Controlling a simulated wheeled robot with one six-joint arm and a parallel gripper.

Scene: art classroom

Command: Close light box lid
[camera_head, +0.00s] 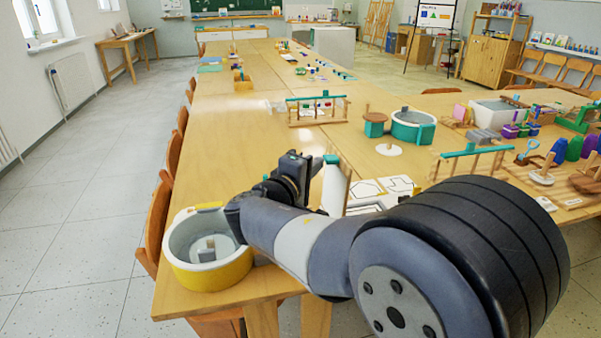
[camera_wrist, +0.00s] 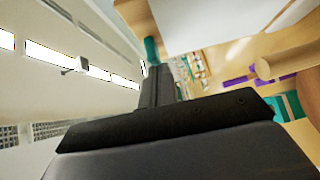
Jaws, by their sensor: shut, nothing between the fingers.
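A white upright panel (camera_head: 336,188), apparently the light box lid, stands raised just right of my gripper, with a teal piece at its top. A large white surface (camera_wrist: 190,22) in the wrist view may be the same panel. The light box body cannot be made out clearly and seems hidden behind my arm. My gripper (camera_head: 295,162) is shut and empty, above the near part of the table. Its dark fingers (camera_wrist: 156,86) point away in the wrist view. I cannot tell whether it touches the panel.
A yellow pot (camera_head: 212,277) stands left of my arm at the table's near corner. White pattern cards (camera_head: 384,187) lie right of the panel. A teal-topped rack (camera_head: 318,112) and a teal round tub (camera_head: 414,127) stand beyond. Table (camera_head: 232,130) is bare at the left.

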